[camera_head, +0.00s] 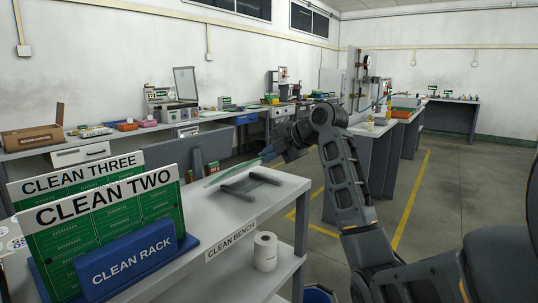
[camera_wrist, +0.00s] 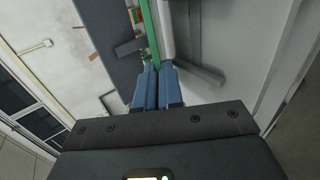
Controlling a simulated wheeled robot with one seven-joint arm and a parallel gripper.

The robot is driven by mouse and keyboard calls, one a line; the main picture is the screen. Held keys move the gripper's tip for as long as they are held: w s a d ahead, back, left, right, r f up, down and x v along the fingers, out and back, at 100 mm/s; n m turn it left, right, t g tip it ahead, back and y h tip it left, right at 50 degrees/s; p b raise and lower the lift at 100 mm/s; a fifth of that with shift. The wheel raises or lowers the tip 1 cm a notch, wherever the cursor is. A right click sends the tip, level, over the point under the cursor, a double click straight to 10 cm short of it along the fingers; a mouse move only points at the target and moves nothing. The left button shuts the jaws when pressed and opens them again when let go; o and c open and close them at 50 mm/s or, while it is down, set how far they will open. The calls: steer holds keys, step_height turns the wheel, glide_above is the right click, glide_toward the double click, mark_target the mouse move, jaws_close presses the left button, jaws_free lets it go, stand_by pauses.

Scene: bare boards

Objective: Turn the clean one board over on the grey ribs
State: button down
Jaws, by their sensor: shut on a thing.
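My gripper (camera_head: 268,154) is over the far end of the white clean bench (camera_head: 205,212). Its blue fingers, clear in the wrist view (camera_wrist: 158,86), are shut on the edge of a thin green board (camera_head: 231,173). The board shows almost edge-on as a green strip in the wrist view (camera_wrist: 151,32); no label on it is readable. It is just above or against the grey ribs (camera_head: 240,194), and I cannot tell whether it touches them. A rib also shows right of the board in the wrist view (camera_wrist: 200,74).
A blue clean rack (camera_head: 128,262) at the near left holds green boards labelled CLEAN TWO (camera_head: 105,222) and CLEAN THREE (camera_head: 82,177). A paper roll (camera_head: 265,251) stands on the lower shelf. A cluttered wall bench (camera_head: 60,155) runs behind. The bench between rack and ribs is clear.

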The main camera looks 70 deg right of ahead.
steer(key=shift+f+b, duration=0.4)
steer(key=shift+f, duration=0.2)
steer(key=shift+s+f+t+b, duration=0.25)
steer(key=shift+f+b, duration=0.4)
steer(key=shift+b, duration=0.45)
steer(key=f+t+b, duration=0.1)
steer(key=b, duration=0.3)
steer(key=s+f+t+b, duration=0.1)
steer(key=f+b, duration=0.1)
steer(key=b, duration=0.2)
steer(key=s+f+t+h+b, duration=0.1)
steer(key=f+t+b, duration=0.1)
steer(key=b, duration=0.2)
steer(key=shift+s+a+f+b, duration=0.15)
steer(key=shift+a+f+b, duration=0.05)
steer(key=shift+a+b, duration=0.15)
steer(key=shift+r, duration=0.1)
steer(key=c, duration=1.2)
jaws_free()
steer(key=shift+r, duration=0.1)
steer(key=shift+o, duration=0.5)
steer(key=o, duration=0.5)
steer(key=shift+o, duration=0.2)
